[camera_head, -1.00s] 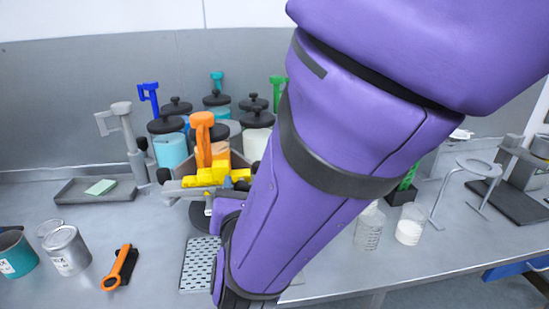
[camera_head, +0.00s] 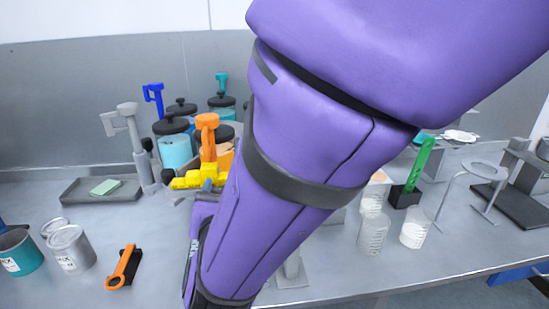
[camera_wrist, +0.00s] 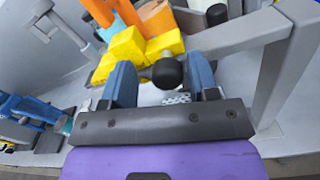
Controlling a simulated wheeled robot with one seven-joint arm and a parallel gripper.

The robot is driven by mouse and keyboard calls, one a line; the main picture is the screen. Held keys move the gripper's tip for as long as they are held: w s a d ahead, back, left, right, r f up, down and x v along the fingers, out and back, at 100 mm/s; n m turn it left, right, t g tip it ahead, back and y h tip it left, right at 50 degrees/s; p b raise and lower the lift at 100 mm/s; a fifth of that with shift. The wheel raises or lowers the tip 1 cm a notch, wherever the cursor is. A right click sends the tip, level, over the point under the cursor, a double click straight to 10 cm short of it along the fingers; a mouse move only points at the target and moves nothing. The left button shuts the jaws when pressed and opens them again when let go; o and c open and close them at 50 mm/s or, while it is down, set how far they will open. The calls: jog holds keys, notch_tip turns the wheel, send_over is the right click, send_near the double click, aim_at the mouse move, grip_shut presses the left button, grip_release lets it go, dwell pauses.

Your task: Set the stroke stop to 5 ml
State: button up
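In the wrist view, my gripper (camera_wrist: 160,68) has its two blue-grey fingers apart. A round black knob (camera_wrist: 167,73) shows between them, nearer the right finger, with a gap to the left finger. Yellow blocks (camera_wrist: 128,52) lie just beyond the left finger, beside an orange upright part (camera_wrist: 118,16). In the head view the yellow part (camera_head: 188,180) and the orange-topped dispenser (camera_head: 208,140) stand left of my arm, which hides most of the gripper. I see no readable scale or 5 ml mark, and cannot tell which part is the stroke stop.
A grey dispenser (camera_head: 133,135) stands by a tray (camera_head: 90,197) with a green pad. Black-lidded jars (camera_head: 174,150) crowd behind. Cans (camera_head: 70,248) and an orange-handled brush (camera_head: 124,268) lie front left. Beakers (camera_head: 373,235) and a ring stand (camera_head: 480,172) are right. A grey frame (camera_wrist: 275,70) rises close right of my gripper.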

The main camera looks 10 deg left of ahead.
jog(key=shift+d, duration=0.1)
jog(key=v, duration=1)
jog(key=shift+s, duration=0.4)
jog(key=w+d+r+m+g+h, duration=0.25)
jog(key=d+m+h, duration=0.2)
jog(key=d, duration=0.45)
jog(key=w+d+r+m+g+h, duration=0.1)
jog(key=w+d+m+g+h, duration=0.25)
jog(key=d+m, duration=0.4)
jog(key=w+d+r+m+g+h, duration=0.15)
jog(key=w+d+m+h, duration=0.25)
jog(key=d, duration=0.6)
jog(key=s+d+r+m+g+y, duration=0.2)
jog(key=s+d+m, duration=0.3)
jog(key=m, duration=0.5)
jog(key=s+d+r+m+g+y, duration=0.2)
jog(key=s+d+m+y, duration=0.3)
jog(key=d+m, duration=0.4)
jog(key=shift+s+d+r+m+y, duration=0.15)
jog(key=shift+d+r+m+y, duration=0.25)
jog(key=shift+r, duration=0.5)
